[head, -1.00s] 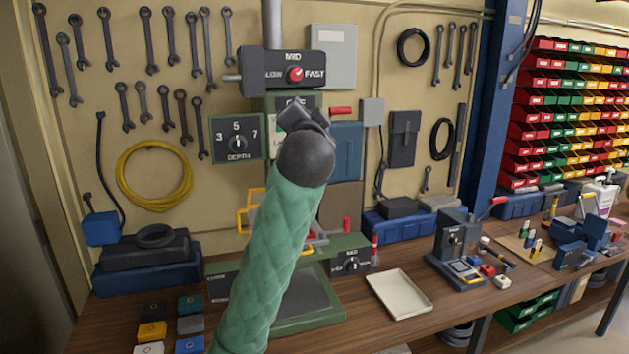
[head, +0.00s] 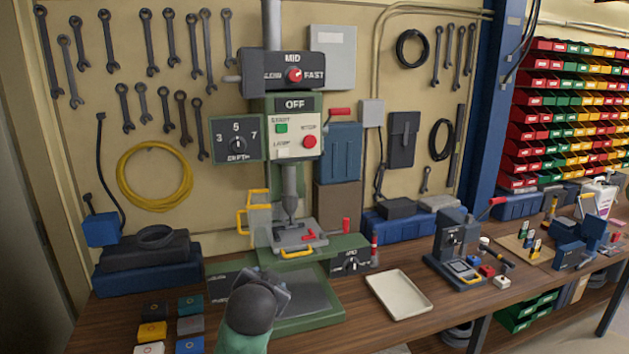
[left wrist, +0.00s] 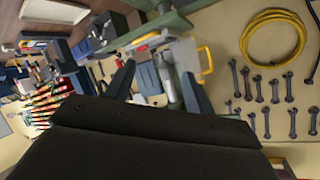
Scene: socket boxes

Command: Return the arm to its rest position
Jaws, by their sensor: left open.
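My left arm, in a green quilted sleeve with a dark round wrist, comes up from the bottom of the head view. Its left gripper (head: 268,290) is low, in front of the drill press base (head: 310,312), seen mostly from behind. In the left wrist view, the two dark fingers of the left gripper (left wrist: 158,86) stand wide apart with nothing between them. The drill press panel (head: 295,135) is now in plain sight, with a green start button, a red stop button and a display reading OFF. My right gripper is not in view.
Several small coloured boxes (head: 152,331) lie on the bench just left of my arm. A cream tray (head: 398,293) lies to the right, with a small dark press (head: 457,250) beyond. A yellow coiled hose (head: 154,176) and wrenches hang on the wall.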

